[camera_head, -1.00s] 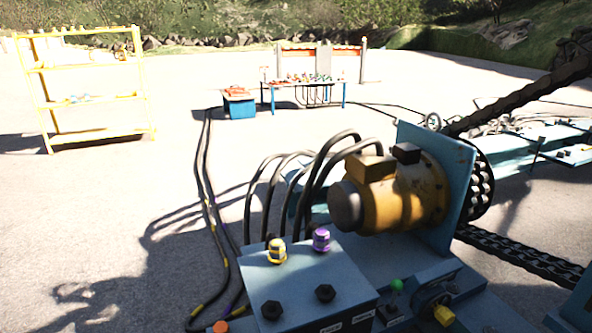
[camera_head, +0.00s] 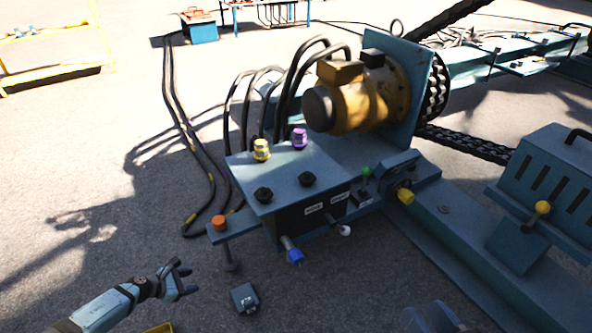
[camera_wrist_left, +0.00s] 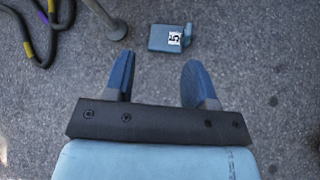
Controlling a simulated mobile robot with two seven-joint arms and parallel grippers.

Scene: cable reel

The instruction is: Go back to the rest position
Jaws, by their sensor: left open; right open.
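My left gripper (camera_head: 188,279) is at the lower left of the head view, open and empty over the bare ground. Its two blue fingers (camera_wrist_left: 160,83) are spread apart in the left wrist view with only asphalt between them. My right gripper (camera_head: 434,318) shows only in part at the bottom edge of the head view, with its blue fingers apart and nothing seen between them.
A blue machine base (camera_head: 290,180) with a yellow motor (camera_head: 360,103) stands ahead. Black cables (camera_head: 180,130) run left.

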